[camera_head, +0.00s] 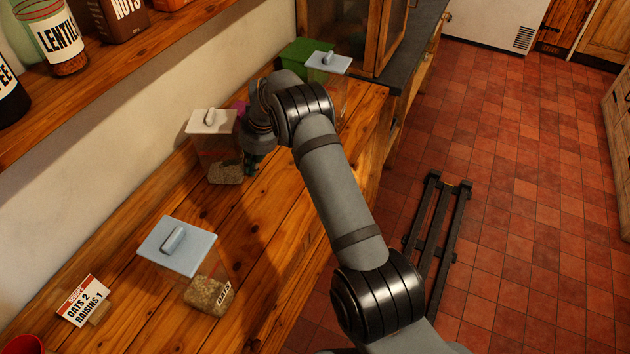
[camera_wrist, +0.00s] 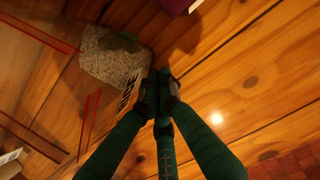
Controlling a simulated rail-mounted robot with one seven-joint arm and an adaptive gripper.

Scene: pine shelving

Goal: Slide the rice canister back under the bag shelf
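A clear canister (camera_head: 220,156) with a white lid and pale grains at its bottom stands on the wooden counter near the wall. In the wrist view its grains (camera_wrist: 108,58) and part of a dark-lettered label show at the upper left; the label is partly hidden. I take it for the rice canister. My gripper (camera_head: 251,166) is low beside its right side. In the wrist view my gripper's green fingers (camera_wrist: 160,84) meet at the tips, empty, close to the label; I cannot tell if they touch it. The bag shelf (camera_head: 112,78) runs along the wall at upper left.
A blue-lidded oats canister (camera_head: 175,246) and a card reading "OATS 2 RAISINS 1" (camera_head: 83,300) stand in the foreground. Another blue-lidded canister (camera_head: 328,63) and a green box (camera_head: 304,53) are at the back. A purple object (camera_head: 241,107) is behind the white-lidded canister.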

